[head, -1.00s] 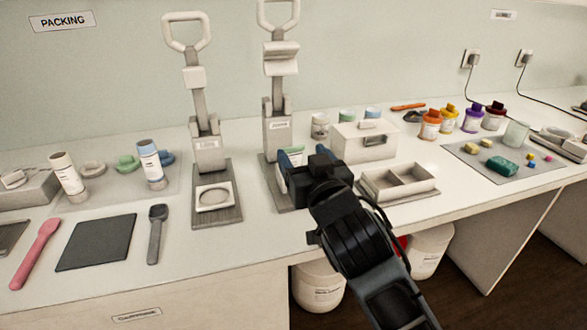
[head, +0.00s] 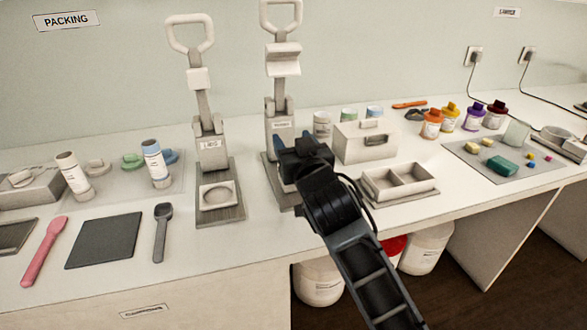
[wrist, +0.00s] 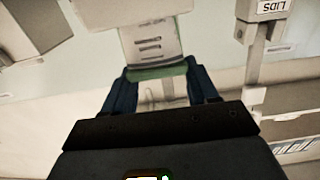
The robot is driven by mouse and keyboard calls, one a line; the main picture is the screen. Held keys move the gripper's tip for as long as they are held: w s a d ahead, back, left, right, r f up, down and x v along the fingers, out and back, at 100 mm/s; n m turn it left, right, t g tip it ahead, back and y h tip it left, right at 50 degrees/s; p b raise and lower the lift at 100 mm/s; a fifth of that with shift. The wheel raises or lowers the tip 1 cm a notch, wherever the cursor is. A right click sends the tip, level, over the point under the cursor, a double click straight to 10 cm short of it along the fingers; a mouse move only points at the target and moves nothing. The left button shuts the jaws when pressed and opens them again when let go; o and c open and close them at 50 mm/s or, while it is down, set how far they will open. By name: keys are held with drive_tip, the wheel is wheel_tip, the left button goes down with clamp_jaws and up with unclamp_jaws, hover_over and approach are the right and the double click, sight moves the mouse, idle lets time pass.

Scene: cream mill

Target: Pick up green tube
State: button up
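The green tube (wrist: 150,45) shows in the wrist view as a pale labelled body with a green band (wrist: 157,71) at the end nearest me. My gripper (wrist: 160,70) has its two blue fingers apart, one on each side of the green band. I cannot tell whether they touch it. In the head view my gripper (head: 288,172) is at the right-hand lever press (head: 280,125), and my wrist hides the tube there.
A second lever press (head: 212,150) stands to the left. A lidded box (head: 365,150) and a divided tray (head: 400,196) are close on the right. Several bottles stand at the back right. A dark mat (head: 105,241), a pink spatula (head: 43,252) and a grey scoop (head: 161,235) lie at the front left.

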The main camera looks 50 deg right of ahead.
clamp_jaws()
idle(0.3)
drive_tip(key=shift+r, duration=0.15)
drive_tip(key=s+d+r, duration=0.8)
drive_tip(key=r, duration=0.2)
drive_tip(key=shift+s+r+p, duration=0.2)
drive_tip(key=shift+r+p, duration=0.15)
